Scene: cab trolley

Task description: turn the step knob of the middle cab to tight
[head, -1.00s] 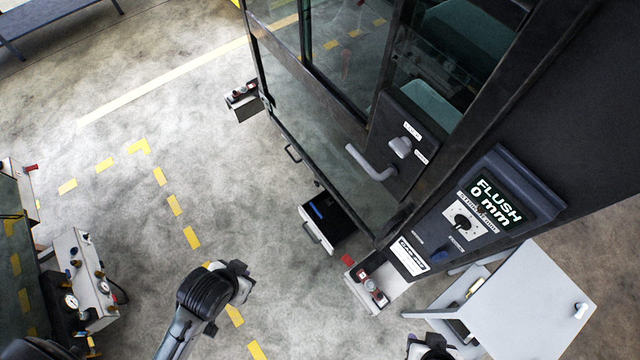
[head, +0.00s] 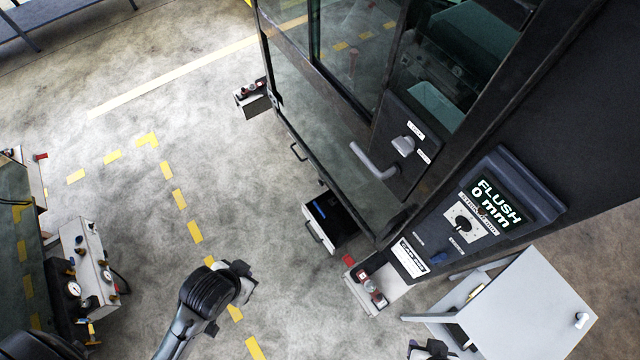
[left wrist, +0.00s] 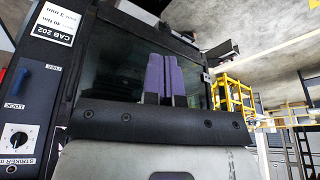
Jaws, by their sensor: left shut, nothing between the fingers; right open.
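The cab (head: 330,150) with glazed sides fills the middle of the head view. On its panel are a display (head: 497,200) reading FLUSH 0 mm and a black rotary knob (head: 462,223) on a white dial plate. The dial's small marks are unreadable. In the left wrist view, upside down, a panel shows a plate (left wrist: 53,22) reading CAB 202 and a similar dark knob (left wrist: 16,139). My right gripper (head: 428,349) is at the bottom edge of the head view, open, apart from the knob and partly cut off.
A blue lever (head: 438,257) sits below the knob. A grey door handle (head: 374,161) juts from the cab. A small grey table (head: 525,305) stands right of my right gripper. An open black drawer (head: 331,220) is low on the cab. The marked floor (head: 130,200) is clear at left.

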